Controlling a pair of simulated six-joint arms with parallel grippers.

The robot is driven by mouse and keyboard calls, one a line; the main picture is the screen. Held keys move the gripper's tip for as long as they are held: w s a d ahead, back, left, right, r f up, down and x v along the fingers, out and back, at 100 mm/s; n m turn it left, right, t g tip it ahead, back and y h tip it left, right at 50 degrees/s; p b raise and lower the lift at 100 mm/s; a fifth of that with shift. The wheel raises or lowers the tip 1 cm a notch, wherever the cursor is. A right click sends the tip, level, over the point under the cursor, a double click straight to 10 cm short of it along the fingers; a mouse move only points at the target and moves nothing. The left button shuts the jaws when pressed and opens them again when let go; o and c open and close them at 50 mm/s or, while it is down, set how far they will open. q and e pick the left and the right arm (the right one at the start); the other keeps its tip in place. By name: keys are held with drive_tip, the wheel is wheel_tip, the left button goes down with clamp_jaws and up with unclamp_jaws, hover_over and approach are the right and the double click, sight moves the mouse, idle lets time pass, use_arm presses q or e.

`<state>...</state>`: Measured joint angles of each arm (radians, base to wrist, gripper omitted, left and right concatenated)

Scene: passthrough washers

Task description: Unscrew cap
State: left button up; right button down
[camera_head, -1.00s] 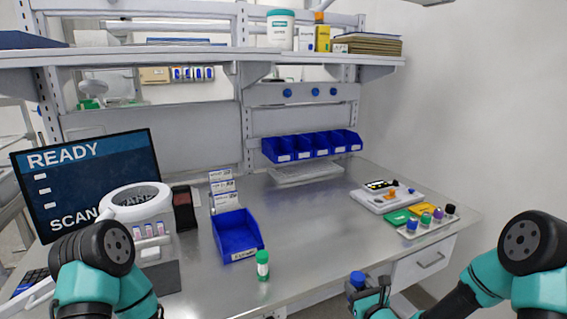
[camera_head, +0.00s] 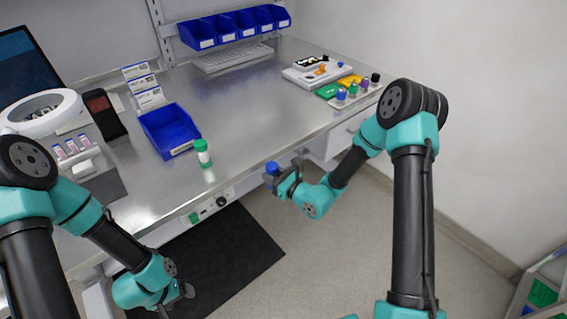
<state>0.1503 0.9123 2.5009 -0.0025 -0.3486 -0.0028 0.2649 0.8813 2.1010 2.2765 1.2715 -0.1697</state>
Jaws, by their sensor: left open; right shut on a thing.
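A small tube with a green cap and a white label (camera_head: 203,153) stands upright near the front edge of the bench. My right gripper (camera_head: 275,175) is shut on a blue-capped tube (camera_head: 271,168) and holds it up in front of the bench edge, to the right of the green-capped tube. The gripper hides most of the tube below its cap. My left gripper (camera_head: 183,292) is open and low in front of the bench, over the dark floor mat, well below the bench top. It appears empty.
A blue bin (camera_head: 169,131) sits just behind the green-capped tube. A white round device (camera_head: 42,112) stands at the left. The middle of the metal bench (camera_head: 240,100) is clear.

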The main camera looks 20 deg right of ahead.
drive_tip(key=a+f+n+g+y, duration=0.4)
drive_tip(key=a+f+g+y, duration=0.1)
drive_tip(key=a+f, duration=0.4)
drive_tip(key=shift+a+n, duration=0.2)
drive_tip(key=shift+n, duration=0.1)
drive_tip(key=shift+d, duration=0.1)
